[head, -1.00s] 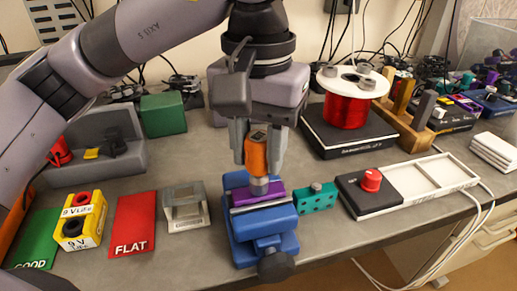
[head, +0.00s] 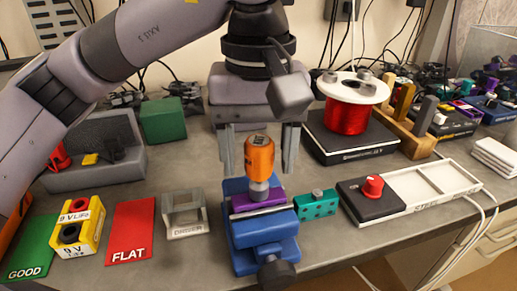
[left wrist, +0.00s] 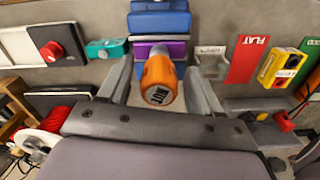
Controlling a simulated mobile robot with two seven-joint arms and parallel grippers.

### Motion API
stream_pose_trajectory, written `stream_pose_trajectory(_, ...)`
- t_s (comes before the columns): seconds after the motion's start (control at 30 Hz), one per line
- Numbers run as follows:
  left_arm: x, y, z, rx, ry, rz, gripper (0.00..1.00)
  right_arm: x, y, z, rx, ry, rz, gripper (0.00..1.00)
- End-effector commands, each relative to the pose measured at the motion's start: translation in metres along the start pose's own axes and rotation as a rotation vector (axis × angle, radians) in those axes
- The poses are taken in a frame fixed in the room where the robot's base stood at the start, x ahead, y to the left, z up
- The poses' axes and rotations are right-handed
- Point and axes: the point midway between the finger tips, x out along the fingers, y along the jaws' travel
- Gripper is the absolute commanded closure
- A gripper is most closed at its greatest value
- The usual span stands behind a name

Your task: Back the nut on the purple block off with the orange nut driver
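The orange nut driver (head: 259,158) stands upright on the purple block (head: 259,201), its metal socket end down on the block. It also shows in the left wrist view (left wrist: 159,82), seen from its handle end. The purple block is held in the blue vise (head: 262,240). The nut is hidden under the driver. My left gripper (head: 258,170) is open, with one finger on each side of the driver and a clear gap to it. My right gripper is not in view.
A teal block (head: 316,204) sits just right of the vise. A grey driver stand (head: 185,214) is empty at left, beside the red FLAT mat (head: 133,230). A black box with a red knob (head: 372,190) and a red wire spool (head: 346,115) stand to the right.

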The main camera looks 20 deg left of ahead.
Motion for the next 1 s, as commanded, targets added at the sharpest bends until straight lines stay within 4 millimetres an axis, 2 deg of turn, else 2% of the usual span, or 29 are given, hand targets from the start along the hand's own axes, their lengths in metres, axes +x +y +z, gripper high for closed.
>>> stream_pose_trajectory(0.17, 0.0, 0.0, 0.0, 0.046, -0.001, 0.002, 0.36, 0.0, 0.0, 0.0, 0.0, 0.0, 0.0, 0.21)
stream_pose_trajectory(1.0, -0.001, 0.0, 0.0, 0.974, 0.0, 0.002, 0.36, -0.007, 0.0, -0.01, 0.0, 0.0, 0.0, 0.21)
